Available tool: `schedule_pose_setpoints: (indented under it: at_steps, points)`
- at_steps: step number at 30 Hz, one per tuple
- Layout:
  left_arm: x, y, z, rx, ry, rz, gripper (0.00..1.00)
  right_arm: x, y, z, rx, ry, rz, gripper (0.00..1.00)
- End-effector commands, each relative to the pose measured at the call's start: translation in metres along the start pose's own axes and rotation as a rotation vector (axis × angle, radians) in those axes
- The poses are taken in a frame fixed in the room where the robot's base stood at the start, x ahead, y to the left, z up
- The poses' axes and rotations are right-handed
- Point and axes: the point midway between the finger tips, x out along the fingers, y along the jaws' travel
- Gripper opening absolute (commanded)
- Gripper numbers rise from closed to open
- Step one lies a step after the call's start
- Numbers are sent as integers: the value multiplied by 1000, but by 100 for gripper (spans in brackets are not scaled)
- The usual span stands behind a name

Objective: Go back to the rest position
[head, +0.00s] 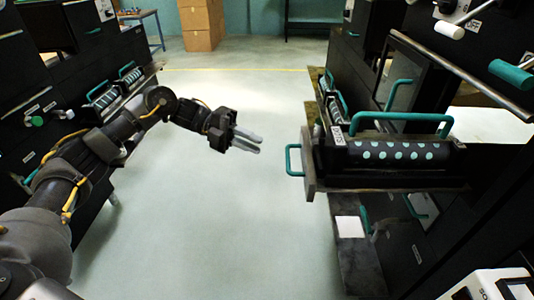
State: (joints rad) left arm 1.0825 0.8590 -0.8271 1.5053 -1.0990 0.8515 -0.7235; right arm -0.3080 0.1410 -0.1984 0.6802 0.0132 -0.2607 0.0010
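My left arm reaches in from the left, and its gripper (261,145) hangs over the open floor in the middle of the head view. Its two pale grey fingers point right, lie close together and hold nothing that I can see. From this angle I cannot tell whether a gap remains between them. The gripper is apart from the machine on the right. My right gripper is not in view.
At right, a pulled-out tray (310,174) with a green handle carries a dark roller (400,153) with pale dots. Black machines line both sides. Cardboard boxes (201,22) stand at the back. The floor (220,220) between is clear.

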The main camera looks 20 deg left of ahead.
Motion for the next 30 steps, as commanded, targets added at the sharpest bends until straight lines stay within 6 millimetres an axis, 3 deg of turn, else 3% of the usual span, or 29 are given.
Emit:
schedule_pose_setpoints:
  at_steps: [6, 22, 26, 30]
  points:
    - [-10, 0, 0, 0, 0, -1, 19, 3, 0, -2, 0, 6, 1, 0]
    - [-10, 3, 4, -44, -22, 15, 19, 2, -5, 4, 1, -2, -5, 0]
    - [-24, 5, 47, -107, -204, 31, 19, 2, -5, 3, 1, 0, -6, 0]
    - [-53, 0, 123, -203, -497, -62, 19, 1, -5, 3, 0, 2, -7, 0]
